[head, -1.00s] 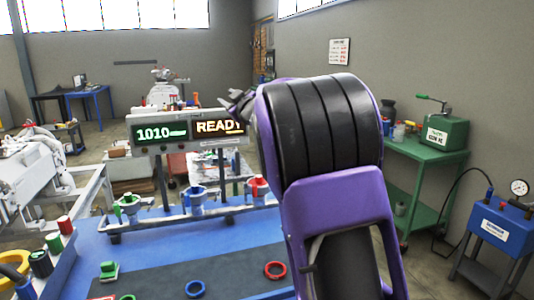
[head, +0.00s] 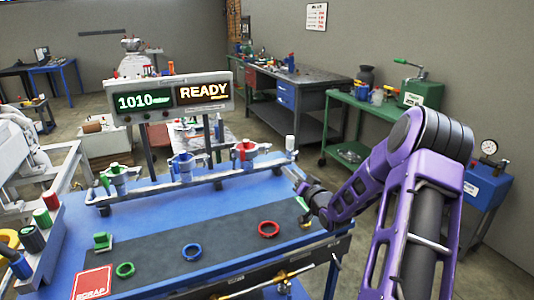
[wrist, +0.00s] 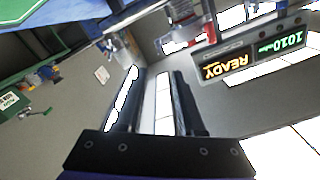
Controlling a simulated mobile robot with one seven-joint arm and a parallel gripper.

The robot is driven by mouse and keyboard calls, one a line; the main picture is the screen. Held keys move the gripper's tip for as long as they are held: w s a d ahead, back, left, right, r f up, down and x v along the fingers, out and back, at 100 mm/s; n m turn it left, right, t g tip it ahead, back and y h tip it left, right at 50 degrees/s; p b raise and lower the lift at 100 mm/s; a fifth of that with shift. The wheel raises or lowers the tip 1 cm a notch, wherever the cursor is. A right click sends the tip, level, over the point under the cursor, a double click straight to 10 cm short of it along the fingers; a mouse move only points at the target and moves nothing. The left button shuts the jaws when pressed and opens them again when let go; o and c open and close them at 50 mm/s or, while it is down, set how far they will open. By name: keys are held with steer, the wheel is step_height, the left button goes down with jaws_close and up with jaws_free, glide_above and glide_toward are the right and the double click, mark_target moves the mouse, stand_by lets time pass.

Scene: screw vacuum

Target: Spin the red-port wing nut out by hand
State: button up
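The red port (head: 245,150) with its red-topped fitting stands on the right part of the grey rail (head: 200,182), behind the dark mat. Its wing nut is too small to make out clearly. The blue port (head: 183,165) and green port (head: 117,177) stand to its left. My gripper (head: 298,180) is right of the red port and a little nearer, apart from it. In the wrist view my gripper (wrist: 156,75) has its two fingers spread with nothing between them. Reddish fittings show blurred beyond the fingers there; I cannot tell which is the port.
A display (head: 175,97) reading 1010 and READY stands behind the rail. A white-topped post (head: 290,143) rises at the rail's right end, close to my gripper. Green, blue and red rings (head: 268,229) lie on the dark mat (head: 225,250). A red SCRAP plate (head: 92,283) is front left.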

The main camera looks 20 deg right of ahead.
mark_target(269, 150)
steer(key=w, duration=1.7)
steer(key=shift+w+a+b, duration=0.15)
steer(key=shift+a+b, duration=0.1)
steer(key=shift+b, duration=0.05)
jaws_close()
